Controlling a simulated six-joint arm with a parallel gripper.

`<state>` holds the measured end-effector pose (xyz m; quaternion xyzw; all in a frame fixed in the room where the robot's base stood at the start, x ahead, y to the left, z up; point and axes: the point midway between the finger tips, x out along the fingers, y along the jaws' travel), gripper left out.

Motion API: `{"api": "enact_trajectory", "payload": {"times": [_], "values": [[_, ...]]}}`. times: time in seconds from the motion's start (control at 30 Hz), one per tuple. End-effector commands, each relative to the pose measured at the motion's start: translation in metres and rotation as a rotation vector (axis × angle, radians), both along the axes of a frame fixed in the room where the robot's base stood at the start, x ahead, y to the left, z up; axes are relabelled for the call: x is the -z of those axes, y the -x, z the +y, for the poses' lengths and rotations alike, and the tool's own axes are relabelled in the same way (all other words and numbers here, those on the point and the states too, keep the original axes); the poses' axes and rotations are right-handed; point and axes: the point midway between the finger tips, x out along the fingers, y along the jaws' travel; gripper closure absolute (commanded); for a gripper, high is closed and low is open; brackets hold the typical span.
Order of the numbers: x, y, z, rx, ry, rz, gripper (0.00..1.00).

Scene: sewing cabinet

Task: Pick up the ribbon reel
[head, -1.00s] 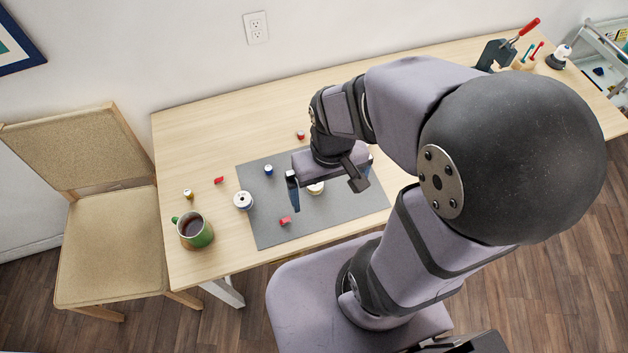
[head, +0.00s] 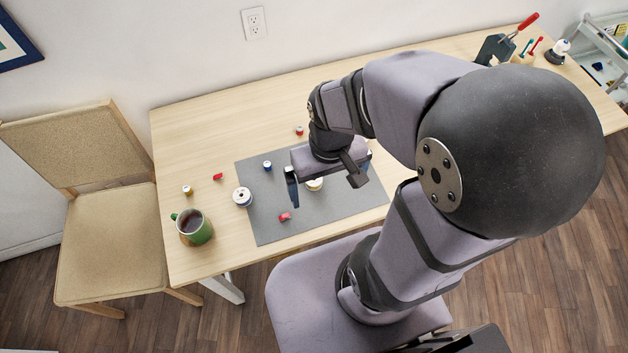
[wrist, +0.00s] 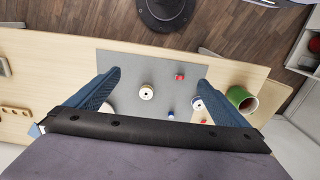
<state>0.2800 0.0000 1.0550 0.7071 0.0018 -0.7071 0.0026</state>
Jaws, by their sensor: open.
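A cream-white reel (head: 315,184) stands on the grey mat (head: 262,224), partly hidden under my gripper (head: 328,185) in the head view. In the wrist view this reel (wrist: 146,92) shows whole, with a dark centre hole, between my gripper's two blue fingers (wrist: 160,78). The fingers are wide apart and hold nothing. I cannot tell for sure which of the two is the ribbon reel.
A red piece (head: 285,217) and a small blue spool (head: 267,166) are on the mat. A green mug (head: 197,228) stands near the table's left front corner. A red spool (head: 299,131), a red piece (head: 217,177) and a yellowish spool (head: 187,190) are on bare table (head: 200,128).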

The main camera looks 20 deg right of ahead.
Motion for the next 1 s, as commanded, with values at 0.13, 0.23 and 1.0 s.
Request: {"api": "enact_trajectory", "payload": {"times": [0.13, 0.23, 1.0], "values": [[0.0, 0.0, 0.0, 0.0, 0.0, 0.0, 0.21], [0.0, 0.0, 0.0, 0.0, 0.0, 0.0, 0.37], [0.119, -0.086, 0.104, 0.255, -0.164, -0.244, 0.37]]}}
